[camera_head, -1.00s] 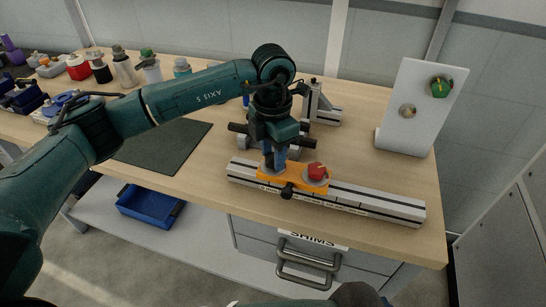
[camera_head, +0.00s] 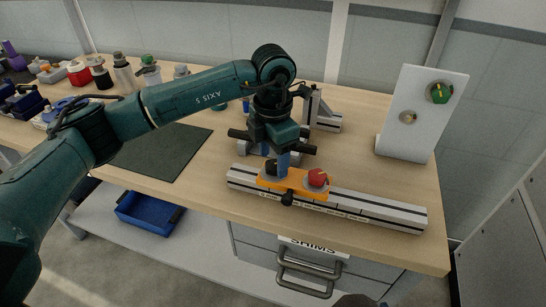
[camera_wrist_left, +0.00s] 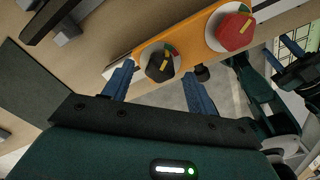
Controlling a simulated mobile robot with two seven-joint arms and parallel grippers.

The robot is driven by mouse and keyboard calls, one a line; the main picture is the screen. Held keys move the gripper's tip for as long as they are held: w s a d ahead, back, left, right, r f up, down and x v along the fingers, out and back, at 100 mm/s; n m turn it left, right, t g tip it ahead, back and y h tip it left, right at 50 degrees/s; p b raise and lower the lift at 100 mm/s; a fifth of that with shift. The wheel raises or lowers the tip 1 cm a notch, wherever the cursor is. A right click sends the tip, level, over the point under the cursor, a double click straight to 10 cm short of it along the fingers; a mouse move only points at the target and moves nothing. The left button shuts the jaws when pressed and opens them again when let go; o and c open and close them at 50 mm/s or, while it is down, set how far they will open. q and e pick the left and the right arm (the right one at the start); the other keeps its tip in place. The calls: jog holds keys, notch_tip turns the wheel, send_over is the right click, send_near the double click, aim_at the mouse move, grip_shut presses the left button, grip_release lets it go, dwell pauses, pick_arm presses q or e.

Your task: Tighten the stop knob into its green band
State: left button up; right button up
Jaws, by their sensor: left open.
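An orange carriage (camera_head: 306,191) sits on the pale slotted rail (camera_head: 375,207). It bears a black knob (camera_head: 271,168) on the left and a red knob (camera_head: 317,178) on the right. In the left wrist view the black knob (camera_wrist_left: 158,66) has a yellow pointer, with a small green and red band at its upper right. The red knob (camera_wrist_left: 235,30) also has a yellow mark. A small dark side knob (camera_head: 288,198) sticks out of the carriage's front. My left gripper (camera_wrist_left: 158,75) is open, its blue fingers either side of the black knob in that view; contact cannot be told.
A white upright panel (camera_head: 412,135) with a green knob (camera_head: 440,92) and a grey knob (camera_head: 408,117) stands at the right. Grey metal brackets (camera_head: 325,118) stand behind the rail. A dark mat (camera_head: 165,148) lies left; bottles and bins crowd the far left.

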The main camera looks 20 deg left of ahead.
aim_at(273, 164)
pick_arm(q)
notch_tip(273, 164, up, 12)
jog(key=b, duration=0.1)
jog(key=shift+r, duration=0.15)
pick_arm(e)
jog(key=shift+w+a, duration=0.1)
jog(key=shift+a, duration=0.05)
jog(key=shift+f, duration=0.1)
